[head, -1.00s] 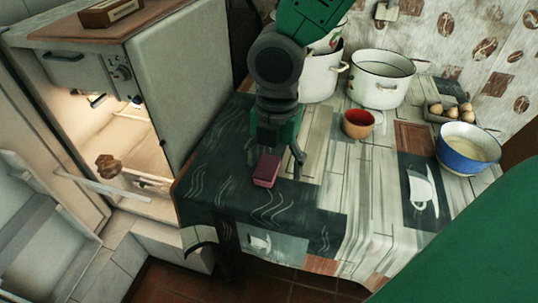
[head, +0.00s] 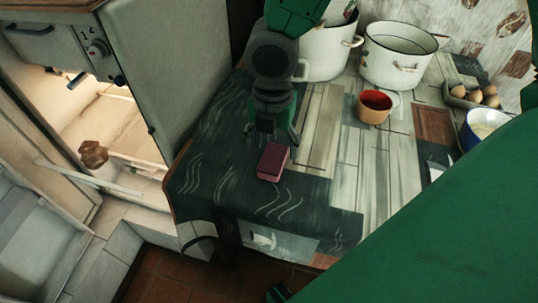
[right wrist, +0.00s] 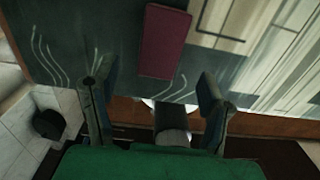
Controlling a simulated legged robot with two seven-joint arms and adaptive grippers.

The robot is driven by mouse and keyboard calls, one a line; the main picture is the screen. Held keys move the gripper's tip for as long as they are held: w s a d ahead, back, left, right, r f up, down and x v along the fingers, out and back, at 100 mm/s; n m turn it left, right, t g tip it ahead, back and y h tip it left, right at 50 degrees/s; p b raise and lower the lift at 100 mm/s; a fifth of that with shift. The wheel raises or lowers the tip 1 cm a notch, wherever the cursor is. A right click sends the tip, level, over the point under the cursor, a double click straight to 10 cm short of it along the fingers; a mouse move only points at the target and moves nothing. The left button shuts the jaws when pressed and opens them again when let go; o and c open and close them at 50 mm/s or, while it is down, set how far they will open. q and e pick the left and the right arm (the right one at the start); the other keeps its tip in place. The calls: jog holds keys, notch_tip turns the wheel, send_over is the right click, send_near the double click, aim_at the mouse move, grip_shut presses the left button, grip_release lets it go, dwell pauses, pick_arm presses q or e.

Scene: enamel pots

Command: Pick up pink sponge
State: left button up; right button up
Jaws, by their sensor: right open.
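The pink sponge (head: 272,162) is a small block lying flat on the dark patterned part of the tablecloth, near the table's front left. In the right wrist view the sponge (right wrist: 165,40) lies beyond the fingertips, roughly between their lines, and nothing touches it there. My right gripper (head: 272,132) is just behind the sponge in the head view, its fingers mostly hidden by its own body. In the right wrist view the right gripper (right wrist: 152,88) has its two fingers wide apart and empty. My left gripper is not in view.
Behind are two white enamel pots, one in the middle (head: 327,50) and one to its right (head: 395,65). An open fridge (head: 110,110) is left of the table.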

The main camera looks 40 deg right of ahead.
aim_at(273, 157)
jog(key=shift+f, duration=0.25)
jog(key=shift+d+f, duration=0.2)
jog(key=f, duration=0.1)
jog(key=f+b, duration=0.1)
jog(key=f, duration=0.1)
jog(key=d+f+b, duration=0.1)
jog(key=f, duration=0.1)
jog(key=shift+w+d, duration=0.1)
jog(key=shift+w, duration=0.3)
jog(key=shift+a, duration=0.2)
jog(key=shift+a+r, duration=0.2)
jog(key=shift+a, duration=0.2)
jog(key=shift+c, duration=0.4)
jog(key=shift+a, duration=0.1)
jog(key=c, duration=0.9)
jog(key=shift+s+d, duration=0.1)
jog(key=shift+d, duration=0.3)
jog(key=shift+c, duration=0.2)
jog(key=shift+r, duration=0.1)
pick_arm(q)
jog(key=p, duration=0.1)
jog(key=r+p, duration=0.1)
jog(key=p, duration=0.1)
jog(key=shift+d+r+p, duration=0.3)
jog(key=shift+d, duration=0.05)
pick_arm(e)
notch_tip(273, 157, up, 10)
jog(key=shift+a+f, duration=0.1)
jog(key=shift+f, duration=0.05)
